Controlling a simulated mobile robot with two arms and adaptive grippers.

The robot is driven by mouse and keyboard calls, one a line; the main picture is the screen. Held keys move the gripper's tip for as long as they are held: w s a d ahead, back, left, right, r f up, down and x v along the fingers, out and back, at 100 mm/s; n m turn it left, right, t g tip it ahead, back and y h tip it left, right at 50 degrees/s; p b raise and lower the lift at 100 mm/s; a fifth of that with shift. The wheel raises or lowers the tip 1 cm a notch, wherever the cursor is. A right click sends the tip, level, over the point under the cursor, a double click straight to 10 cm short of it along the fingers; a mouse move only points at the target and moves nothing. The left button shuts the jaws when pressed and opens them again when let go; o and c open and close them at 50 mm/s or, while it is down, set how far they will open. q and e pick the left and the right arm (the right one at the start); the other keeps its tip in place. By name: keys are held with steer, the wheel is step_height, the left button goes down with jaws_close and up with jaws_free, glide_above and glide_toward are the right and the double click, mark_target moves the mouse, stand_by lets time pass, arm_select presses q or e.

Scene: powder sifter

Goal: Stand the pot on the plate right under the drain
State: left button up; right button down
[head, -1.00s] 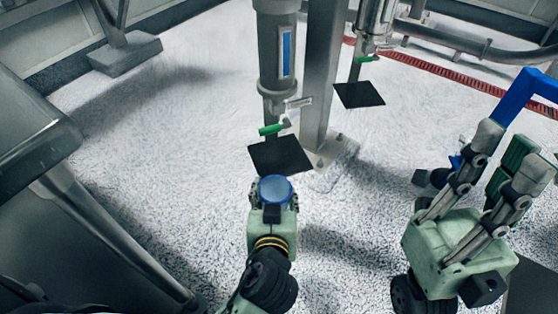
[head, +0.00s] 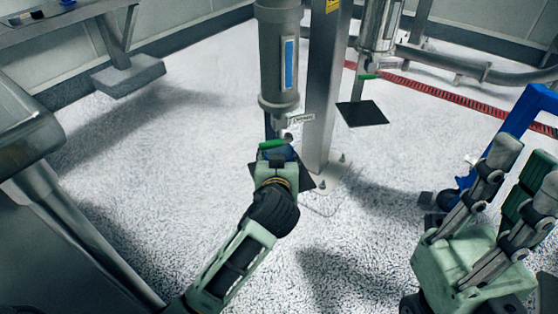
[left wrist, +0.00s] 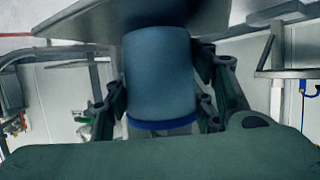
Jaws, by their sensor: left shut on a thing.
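My left gripper (head: 277,158) is shut on the blue pot (left wrist: 160,75), with a finger on each side of it in the left wrist view. In the head view the gripper mostly hides the pot, just below the grey drain pipe (head: 278,60) and its green valve handle (head: 272,144). The black plate (head: 306,184) lies behind the gripper, mostly covered. In the left wrist view, which looks upside down, the plate (left wrist: 85,20) is at the pot's base end; I cannot tell whether they touch. My right gripper (head: 526,168) is open at the right.
A steel post (head: 325,90) stands just right of the drain. A second black plate (head: 362,113) is under another pipe behind it. A blue frame (head: 530,105) is at the right and a steel table (head: 30,140) at the left. The floor between is clear.

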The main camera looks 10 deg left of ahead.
arm_select(q)
steer(key=shift+x, duration=0.95)
steer(key=shift+s+b, duration=0.1)
steer(key=shift+b, duration=0.35)
steer(key=shift+s+r, duration=0.1)
steer(key=shift+r, duration=0.1)
steer(key=o, duration=1.2)
steer(key=shift+f, duration=0.1)
steer(key=shift+c, duration=0.2)
steer(key=p+v, duration=0.4)
steer(key=v, duration=0.8)
